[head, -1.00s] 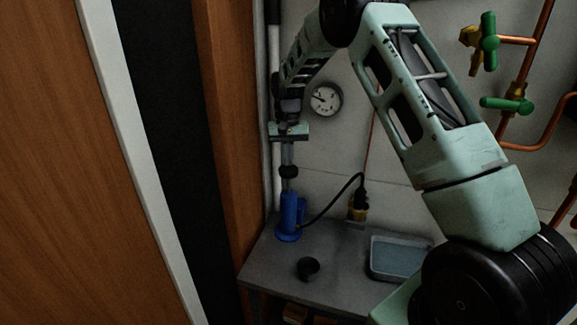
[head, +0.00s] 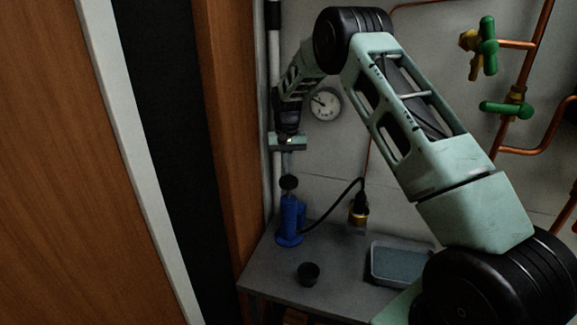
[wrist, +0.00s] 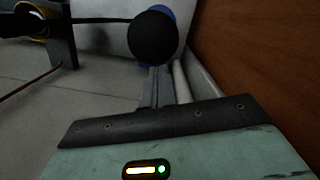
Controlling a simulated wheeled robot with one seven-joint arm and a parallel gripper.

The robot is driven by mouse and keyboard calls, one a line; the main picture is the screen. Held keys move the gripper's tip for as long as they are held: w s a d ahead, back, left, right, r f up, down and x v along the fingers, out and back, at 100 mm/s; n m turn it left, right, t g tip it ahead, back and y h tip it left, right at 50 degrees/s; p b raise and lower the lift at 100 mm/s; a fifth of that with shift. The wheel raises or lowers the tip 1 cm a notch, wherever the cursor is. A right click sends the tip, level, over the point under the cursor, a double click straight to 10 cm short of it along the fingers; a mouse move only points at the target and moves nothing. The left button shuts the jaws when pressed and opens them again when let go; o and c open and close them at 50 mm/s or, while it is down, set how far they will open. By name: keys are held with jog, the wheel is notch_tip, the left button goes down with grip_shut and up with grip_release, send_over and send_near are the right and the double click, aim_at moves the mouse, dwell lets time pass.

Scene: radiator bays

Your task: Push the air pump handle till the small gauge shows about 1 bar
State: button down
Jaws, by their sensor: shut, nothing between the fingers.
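The blue air pump (head: 290,224) stands upright on the grey bench at the left, with a black round handle knob (head: 288,182) low over its top. My gripper (head: 287,171) is shut and empty, pointing down right above the knob. It looks to be on the knob; exact contact is hard to tell. In the wrist view the knob (wrist: 153,38) is just beyond the fingers (wrist: 160,85), with the blue pump mostly hidden behind it. A small round white gauge (head: 325,104) is on the wall; its needle points to the upper left, its figures too small to read.
A black hose (head: 335,204) runs from the pump to a brass fitting (head: 358,212). A small black cup (head: 308,273) and a grey tray (head: 402,281) stand on the bench (head: 265,262). A wooden post (head: 232,150) is close on the left. Green-handled valves (head: 488,45) are at upper right.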

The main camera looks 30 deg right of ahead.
notch_tip(320, 180, up, 17)
jog(key=w+b, duration=0.1)
jog(key=b, duration=0.3)
jog(key=shift+w+d+r, duration=0.15)
jog(key=shift+w+d, duration=0.1)
jog(key=shift+d, duration=0.15)
jog(key=shift+p, duration=0.75)
dwell(0.7)
jog(key=s+a+f+p, duration=0.2)
jog(key=f+p, duration=0.3)
jog(key=p, duration=0.5)
jog(key=shift+s, duration=0.8)
jog(key=shift+f, duration=0.2)
jog(key=b, duration=0.5)
send_over(288, 176)
jog(key=shift+s+f, duration=0.1)
jog(key=shift+f, duration=3.3)
